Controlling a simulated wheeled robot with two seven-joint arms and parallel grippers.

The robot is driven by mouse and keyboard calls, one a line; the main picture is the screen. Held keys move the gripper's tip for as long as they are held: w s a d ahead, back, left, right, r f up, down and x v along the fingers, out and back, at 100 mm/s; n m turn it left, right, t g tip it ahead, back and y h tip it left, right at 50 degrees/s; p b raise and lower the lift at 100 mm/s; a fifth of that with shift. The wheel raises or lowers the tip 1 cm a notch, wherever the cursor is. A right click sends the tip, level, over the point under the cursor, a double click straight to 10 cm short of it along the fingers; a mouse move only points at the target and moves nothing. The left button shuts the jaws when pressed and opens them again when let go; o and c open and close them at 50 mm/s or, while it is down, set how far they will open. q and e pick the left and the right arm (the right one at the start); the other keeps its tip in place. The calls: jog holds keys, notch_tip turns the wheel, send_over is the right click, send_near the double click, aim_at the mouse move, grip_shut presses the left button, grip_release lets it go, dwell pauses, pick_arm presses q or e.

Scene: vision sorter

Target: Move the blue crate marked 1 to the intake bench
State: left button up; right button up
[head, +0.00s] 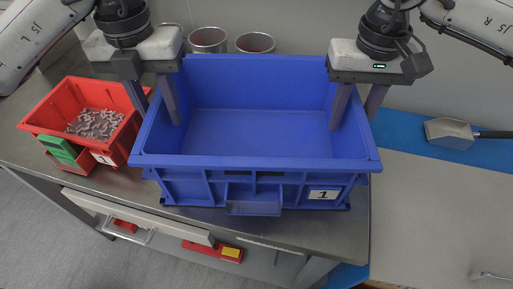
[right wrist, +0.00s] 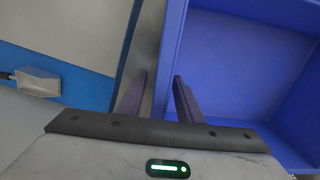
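The blue crate (head: 262,172) marked 1 (head: 323,195) stands upright on a grey metal bench and looks empty. It also shows in the right wrist view (right wrist: 245,60). My left gripper (head: 156,100) is over the crate's left wall, one finger inside and one outside. My right gripper (head: 357,103) straddles the right wall the same way. In the right wrist view the fingers of my right gripper (right wrist: 160,90) stand apart, with the wall between them and a gap showing. Both grippers look open; the outer fingers are partly hidden by the crate in the head view.
A red bin (head: 122,140) of small grey parts stands close left of the crate on the metal bench (head: 300,228). Two metal cups (head: 208,40) (head: 255,43) are behind the crate. To the right, a scoop (head: 450,132) lies on a blue strip beside a bare pale surface (head: 440,205).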

pick_arm(q)
notch_tip(320, 180, up, 9)
jog(key=shift+f, duration=0.15)
pick_arm(e)
jog(key=shift+r, duration=0.1)
notch_tip(320, 180, up, 12)
jog(key=shift+f, duration=0.1)
dwell(0.7)
